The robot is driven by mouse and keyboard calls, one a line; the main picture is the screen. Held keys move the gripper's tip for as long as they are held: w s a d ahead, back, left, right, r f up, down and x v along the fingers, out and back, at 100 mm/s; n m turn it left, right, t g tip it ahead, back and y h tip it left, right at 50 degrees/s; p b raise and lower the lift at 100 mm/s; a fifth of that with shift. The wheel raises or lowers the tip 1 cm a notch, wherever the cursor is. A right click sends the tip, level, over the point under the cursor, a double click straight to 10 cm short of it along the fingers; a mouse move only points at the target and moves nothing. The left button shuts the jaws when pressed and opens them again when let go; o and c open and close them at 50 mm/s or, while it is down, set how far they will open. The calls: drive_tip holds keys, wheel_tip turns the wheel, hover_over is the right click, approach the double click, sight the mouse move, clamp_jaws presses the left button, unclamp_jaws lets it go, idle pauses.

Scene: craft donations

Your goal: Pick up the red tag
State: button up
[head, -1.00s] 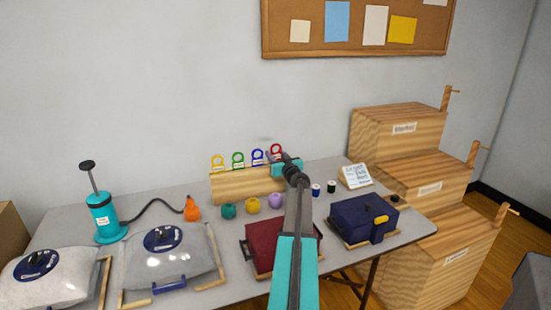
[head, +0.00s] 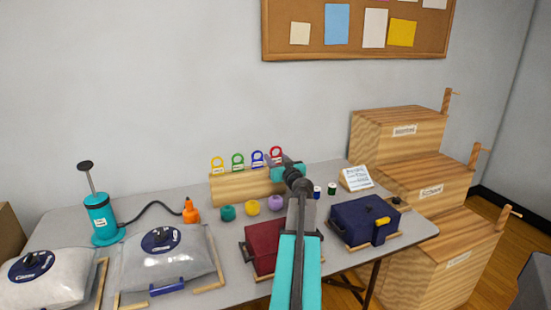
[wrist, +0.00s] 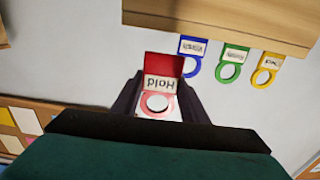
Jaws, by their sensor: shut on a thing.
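The red tag (wrist: 164,68) has a red ring and a white label reading "Hold", upside down in the wrist view. My gripper (wrist: 157,103) is shut on it, with a dark finger on each side of the ring. In the wrist view a gap shows between the tag and the wooden block (wrist: 215,22). In the head view the red tag (head: 276,152) shows just beyond my gripper (head: 283,163), at the block's right end. My gripper hides the tag's lower part there.
Blue (head: 257,157), green (head: 238,160) and yellow (head: 217,164) tags stand in a row on the block, left of my gripper. Yarn balls (head: 252,208), a maroon case (head: 265,240) and a navy case (head: 362,222) lie nearer on the grey table (head: 185,195).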

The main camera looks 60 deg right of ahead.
drive_tip(key=s+a+b, duration=0.1)
drive_tip(key=s+a, duration=0.3)
drive_tip(key=a, duration=0.2)
drive_tip(key=shift+a+r, duration=0.15)
drive_tip(key=shift+r, duration=0.2)
idle(1.6)
